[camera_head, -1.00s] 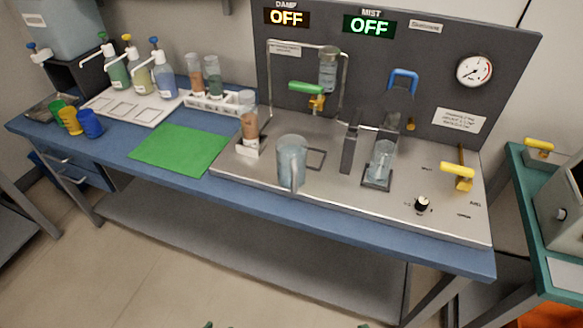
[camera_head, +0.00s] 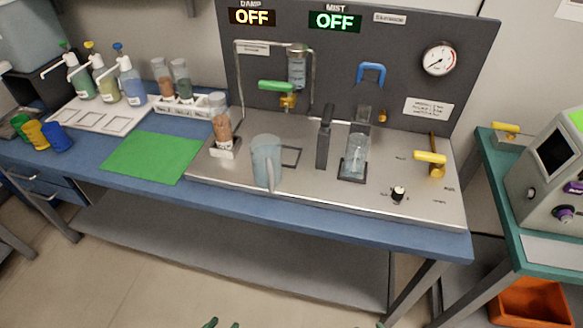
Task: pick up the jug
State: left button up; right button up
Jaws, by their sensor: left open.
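The jug (camera_head: 265,158) is translucent grey-blue and stands upright on the metal plate of the bench. Its handle faces the front, toward me. My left gripper (camera_head: 221,324) shows only as green fingertips at the bottom edge, spread apart. It is empty as far as I see, low in the picture and well apart from the jug. A small green bit of my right gripper (camera_head: 380,325) shows at the bottom edge; the rest is out of the picture.
Left of the jug stands a tube of brown grains (camera_head: 222,132) in a white holder; right of it are a dark upright post (camera_head: 325,138) and a clear beaker (camera_head: 356,153). A green mat (camera_head: 150,157) lies at left. The plate's front edge is clear.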

aim_at(265, 151)
jog(key=j+z, duration=0.35)
jog(key=i+j+z, duration=0.1)
jog(key=j+z, duration=0.45)
jog(key=j, duration=0.35)
jog(key=k+j+z, duration=0.15)
jog(key=j, duration=0.8)
jog(key=k+j, duration=0.15)
jog(key=j, duration=0.4)
jog(key=j+z, duration=0.1)
jog(key=j, duration=0.4)
jog(key=k+j, duration=0.15)
jog(key=j, duration=0.85)
jog(key=i+l, duration=0.35)
jog(key=l, duration=0.2)
